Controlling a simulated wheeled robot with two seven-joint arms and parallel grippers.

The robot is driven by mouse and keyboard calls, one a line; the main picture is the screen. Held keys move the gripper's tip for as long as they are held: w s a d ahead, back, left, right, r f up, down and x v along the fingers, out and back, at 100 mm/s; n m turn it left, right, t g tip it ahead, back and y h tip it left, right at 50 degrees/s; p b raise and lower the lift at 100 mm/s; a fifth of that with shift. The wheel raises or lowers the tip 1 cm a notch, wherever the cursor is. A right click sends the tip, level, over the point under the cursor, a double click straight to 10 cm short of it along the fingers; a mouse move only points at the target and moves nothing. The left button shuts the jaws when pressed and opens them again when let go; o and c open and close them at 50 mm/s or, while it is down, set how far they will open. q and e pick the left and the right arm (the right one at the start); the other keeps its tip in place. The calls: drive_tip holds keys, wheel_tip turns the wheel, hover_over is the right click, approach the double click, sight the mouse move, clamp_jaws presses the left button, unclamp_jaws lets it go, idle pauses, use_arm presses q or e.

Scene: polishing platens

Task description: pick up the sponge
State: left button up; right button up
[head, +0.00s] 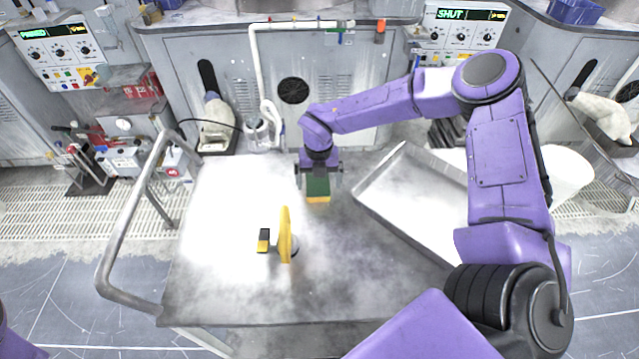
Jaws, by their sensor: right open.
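The sponge (318,189) is a small block with a green top and a yellow side. It sits on the grey cart top (220,290), toward its back middle. My right gripper (320,183) is above it and pointing down, with its jaws open and a finger on each side of the sponge. I cannot tell whether the fingers touch it. My left gripper is out of view; only a bit of purple shows at the lower left edge.
A yellow disc-shaped thing (285,235) stands upright near the middle of the cart, beside a small black and yellow block (263,240). A shallow metal tray (405,205) lies at the right, under my right arm. A bent handrail (125,225) rises at the left edge. The front is clear.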

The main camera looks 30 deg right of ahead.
sight(318, 182)
drive_tip(key=shift+w+a, duration=0.1)
drive_tip(key=c, duration=1.1)
wheel_tip(318, 182, up, 9)
drive_tip(key=shift+r+b, duration=0.1)
drive_tip(key=shift+b, duration=0.95)
drive_tip(key=shift+r, duration=0.35)
